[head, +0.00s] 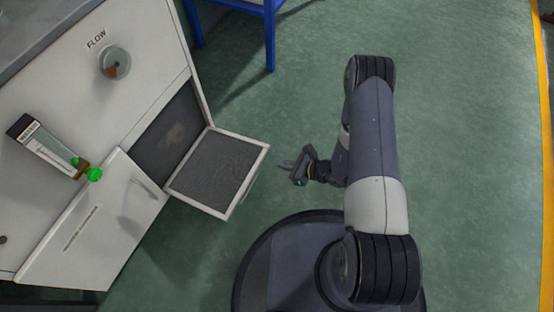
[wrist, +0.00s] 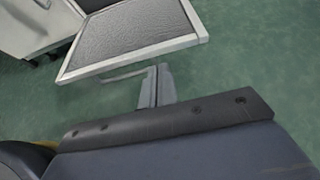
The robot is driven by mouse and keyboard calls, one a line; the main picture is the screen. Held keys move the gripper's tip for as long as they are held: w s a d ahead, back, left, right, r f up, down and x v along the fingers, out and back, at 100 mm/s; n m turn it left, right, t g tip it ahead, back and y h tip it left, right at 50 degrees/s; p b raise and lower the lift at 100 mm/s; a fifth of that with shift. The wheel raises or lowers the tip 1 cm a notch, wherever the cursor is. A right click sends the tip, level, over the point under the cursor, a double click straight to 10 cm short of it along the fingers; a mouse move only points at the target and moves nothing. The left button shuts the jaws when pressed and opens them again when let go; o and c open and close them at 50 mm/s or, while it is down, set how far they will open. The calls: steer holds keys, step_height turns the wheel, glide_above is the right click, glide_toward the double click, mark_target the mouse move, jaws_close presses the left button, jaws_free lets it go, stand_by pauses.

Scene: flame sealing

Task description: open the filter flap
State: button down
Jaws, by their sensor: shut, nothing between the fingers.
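The filter flap (head: 217,172) is a white-framed panel with a dark grey mesh. In the head view it stands swung out from the machine's front, leaving a dark opening (head: 168,137) behind it. It also shows at the top of the wrist view (wrist: 136,30), with a thin pale handle (wrist: 122,75) beside its near edge. My gripper (head: 284,164) is to the right of the flap in the head view, with a gap of floor between them. In the wrist view its fingers (wrist: 157,72) are together and empty, close to the handle's end; I cannot tell whether they touch it.
The white machine (head: 150,60) has a FLOW gauge (head: 114,63) and a labelled box with a green knob (head: 93,174). A lower white panel with a handle (head: 98,220) is at left. A blue stand (head: 270,35) is at the back. Green floor is clear to the right.

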steer(key=shift+s+d+r, duration=0.1)
steer(key=shift+d, duration=0.05)
steer(key=f+b+x, duration=0.1)
steer(key=b+x, duration=0.2)
steer(key=x, duration=0.6)
steer(key=shift+d+f, duration=0.3)
steer(key=shift+d, duration=0.05)
steer(key=shift+s, duration=0.15)
